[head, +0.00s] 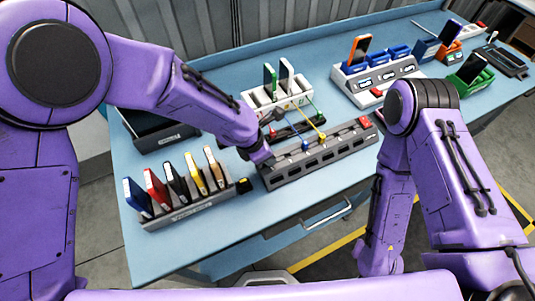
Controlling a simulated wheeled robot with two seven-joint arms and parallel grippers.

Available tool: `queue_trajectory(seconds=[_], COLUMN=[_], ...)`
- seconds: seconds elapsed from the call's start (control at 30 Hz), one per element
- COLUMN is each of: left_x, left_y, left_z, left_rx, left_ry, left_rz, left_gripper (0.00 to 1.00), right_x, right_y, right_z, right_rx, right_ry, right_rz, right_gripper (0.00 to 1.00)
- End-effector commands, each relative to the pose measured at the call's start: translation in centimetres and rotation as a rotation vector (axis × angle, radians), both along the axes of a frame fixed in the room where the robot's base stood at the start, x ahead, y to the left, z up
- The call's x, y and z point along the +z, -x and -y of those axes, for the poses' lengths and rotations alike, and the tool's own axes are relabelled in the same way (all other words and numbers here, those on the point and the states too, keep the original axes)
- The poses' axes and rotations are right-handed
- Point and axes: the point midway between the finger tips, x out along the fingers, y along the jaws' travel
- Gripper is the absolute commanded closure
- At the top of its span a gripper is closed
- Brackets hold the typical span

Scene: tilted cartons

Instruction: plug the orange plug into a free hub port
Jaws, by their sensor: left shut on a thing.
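The hub (318,160) is a long dark grey strip with a row of ports along its side, lying across the middle of the table. A blue plug (305,146) and a yellow plug (322,136) with cables are at its top. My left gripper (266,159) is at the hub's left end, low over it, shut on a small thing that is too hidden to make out. I cannot pick out the orange plug anywhere in view. My right arm hangs at the right, and its gripper is not in view.
Behind the hub are a white rack (275,95) and a white-and-blue dock (375,76). The table's front strip (260,225) is clear.

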Motion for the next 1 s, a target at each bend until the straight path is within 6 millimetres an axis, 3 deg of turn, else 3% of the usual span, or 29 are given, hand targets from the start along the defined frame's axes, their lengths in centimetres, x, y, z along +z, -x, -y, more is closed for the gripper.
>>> queue_trajectory(seconds=[0.83, 0.87, 0.93, 1.0], left_x=[-0.79, -0.79, -0.78, -0.76], left_y=[0.09, 0.08, 0.08, 0.07], left_z=[-0.04, -0.05, -0.04, -0.04], left_rx=[0.000, 0.000, 0.000, 0.000], left_ry=[-0.001, -0.001, -0.001, -0.001], left_rz=[-0.002, -0.002, -0.002, -0.002], left_gripper=[1.00, 0.81, 0.58, 0.54], right_x=[-0.12, -0.12, -0.11, -0.11], right_y=[0.00, 0.00, 0.01, 0.00], right_z=[0.00, 0.00, -0.01, 0.00], right_rx=[0.000, 0.000, 0.000, 0.000], right_ry=[0.000, 0.000, 0.000, 0.000], right_rz=[0.000, 0.000, 0.000, 0.000], right_gripper=[0.57, 0.57, 0.57, 0.57])
